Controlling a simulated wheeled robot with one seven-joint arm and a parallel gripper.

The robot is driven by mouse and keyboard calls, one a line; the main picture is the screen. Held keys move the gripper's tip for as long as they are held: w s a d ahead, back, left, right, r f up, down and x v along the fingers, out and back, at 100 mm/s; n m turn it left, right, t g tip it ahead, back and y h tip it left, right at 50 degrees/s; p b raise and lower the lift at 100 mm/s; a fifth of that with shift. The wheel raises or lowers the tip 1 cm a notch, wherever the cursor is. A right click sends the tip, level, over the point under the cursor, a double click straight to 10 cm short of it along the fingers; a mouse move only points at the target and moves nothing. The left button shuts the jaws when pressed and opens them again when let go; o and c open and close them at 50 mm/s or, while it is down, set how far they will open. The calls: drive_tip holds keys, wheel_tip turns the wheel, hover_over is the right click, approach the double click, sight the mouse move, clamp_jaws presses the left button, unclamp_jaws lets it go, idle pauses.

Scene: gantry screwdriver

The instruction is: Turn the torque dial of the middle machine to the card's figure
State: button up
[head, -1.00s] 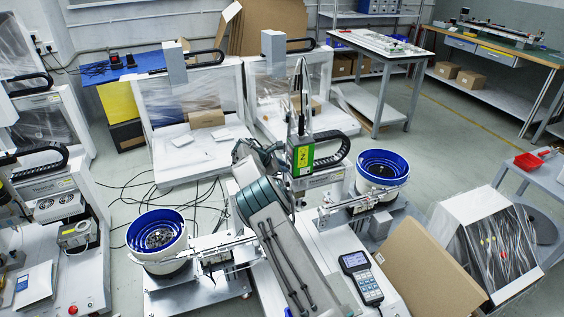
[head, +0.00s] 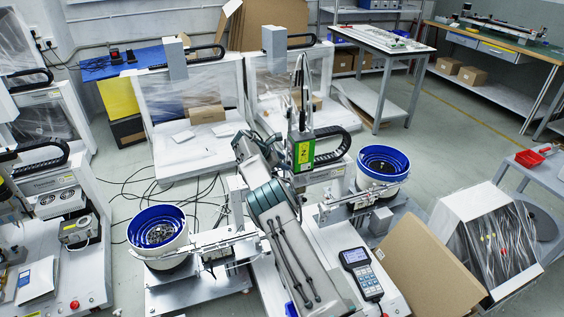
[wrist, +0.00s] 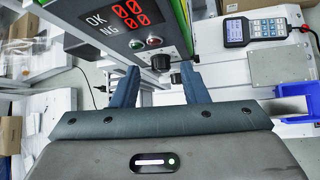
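The middle machine (head: 303,152) stands ahead, with a green and yellow label on its head. In the wrist view its dark panel (wrist: 125,22) shows red digits reading 00 over 00, the letters OK and NG, and two small buttons. The black torque dial (wrist: 161,62) sits at the panel's lower edge. My gripper (wrist: 154,70) is open, with one finger on each side of the dial. I cannot tell whether either finger touches it. The dial's markings are too small to read. In the head view my arm hides the gripper and dial. No card with a readable figure shows.
A handheld controller (head: 361,274) lies on the machine's base and also shows in the wrist view (wrist: 254,29). Blue bowl feeders stand at left (head: 158,233) and right (head: 383,166). A cardboard sheet (head: 425,270) leans at right. Cables lie on the floor at left.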

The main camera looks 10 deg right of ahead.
drive_tip(key=p+v, duration=0.1)
drive_tip(key=v, duration=1.2)
drive_tip(key=shift+a+r+p, duration=0.25)
drive_tip(key=shift+p, duration=0.05)
drive_tip(key=shift+s, duration=0.1)
drive_tip(key=d+m+t+y+b, duration=0.1)
drive_tip(key=d+t+y+b, duration=0.1)
drive_tip(key=d+b, duration=0.5)
drive_tip(key=s+t+y, duration=0.2)
drive_tip(key=s+y, duration=0.1)
drive_tip(key=s, duration=0.3)
drive_tip(key=shift+n, duration=0.3)
drive_tip(key=b+x, duration=0.1)
drive_tip(key=x, duration=0.6)
drive_tip(key=b+x, duration=0.1)
drive_tip(key=x, duration=0.5)
drive_tip(key=shift+w+a+f, duration=0.1)
drive_tip(key=shift+w, duration=0.4)
clamp_jaws()
